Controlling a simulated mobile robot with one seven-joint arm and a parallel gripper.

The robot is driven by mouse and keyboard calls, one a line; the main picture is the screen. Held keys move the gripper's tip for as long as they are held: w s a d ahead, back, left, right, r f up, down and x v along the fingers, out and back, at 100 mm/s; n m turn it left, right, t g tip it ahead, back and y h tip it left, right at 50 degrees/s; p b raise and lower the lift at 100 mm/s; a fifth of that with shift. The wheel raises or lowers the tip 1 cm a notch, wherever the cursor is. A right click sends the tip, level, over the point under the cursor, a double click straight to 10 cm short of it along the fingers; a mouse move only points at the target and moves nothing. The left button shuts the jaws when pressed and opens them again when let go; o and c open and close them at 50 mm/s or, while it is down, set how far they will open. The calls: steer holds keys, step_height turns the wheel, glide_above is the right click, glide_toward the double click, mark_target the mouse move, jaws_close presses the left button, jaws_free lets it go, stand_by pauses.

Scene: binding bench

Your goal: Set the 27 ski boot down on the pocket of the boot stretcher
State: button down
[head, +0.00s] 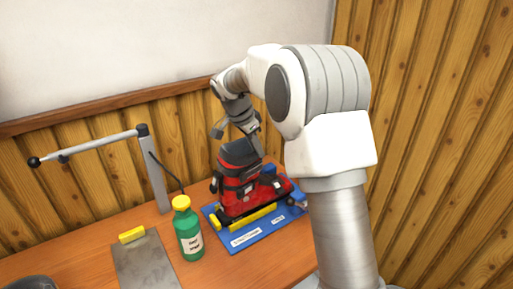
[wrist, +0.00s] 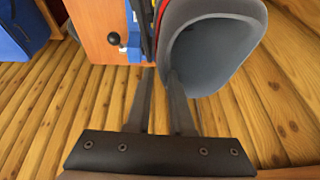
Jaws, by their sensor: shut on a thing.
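The ski boot (head: 232,188) is red and black and stands upright over the blue boot stretcher (head: 252,239) in the head view. Its sole is low behind the yellow bar (head: 254,217) of the stretcher; I cannot tell whether it rests in the pocket or hangs just above it. No size number is readable on the boot. My gripper (wrist: 161,74) is shut on the rim of the boot's cuff, which also shows grey in the wrist view (wrist: 212,58). One finger lies inside the cuff, the other outside.
A green bottle with a yellow cap (head: 188,230) stands just left of the stretcher. Further left are a grey plate with a yellow block (head: 132,235) and a post with a lever arm (head: 153,170). A blue bag-like thing (wrist: 20,35) shows in the wrist view.

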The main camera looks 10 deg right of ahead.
steer(key=c, duration=0.7)
jaws_free()
steer(key=shift+s+f, duration=0.1)
steer(key=shift+f, duration=0.1)
steer(key=v, duration=1.7)
steer(key=s+d+r+n+y, duration=0.1)
steer(key=s+d+r+n, duration=0.2)
steer(key=s, duration=0.4)
steer(key=s+d+f+n+t+y, duration=0.1)
steer(key=s+f+n, duration=0.2)
steer(key=s, duration=0.5)
steer(key=s+f+n+t+y, duration=0.1)
steer(key=s+f+n, duration=0.2)
steer(key=s, duration=0.5)
steer(key=s+d+f+n+t+y, duration=0.1)
steer(key=s+f+n, duration=0.3)
steer(key=s, duration=0.4)
steer(key=shift+s+d+n, duration=0.3)
steer(key=shift+s+d, duration=0.1)
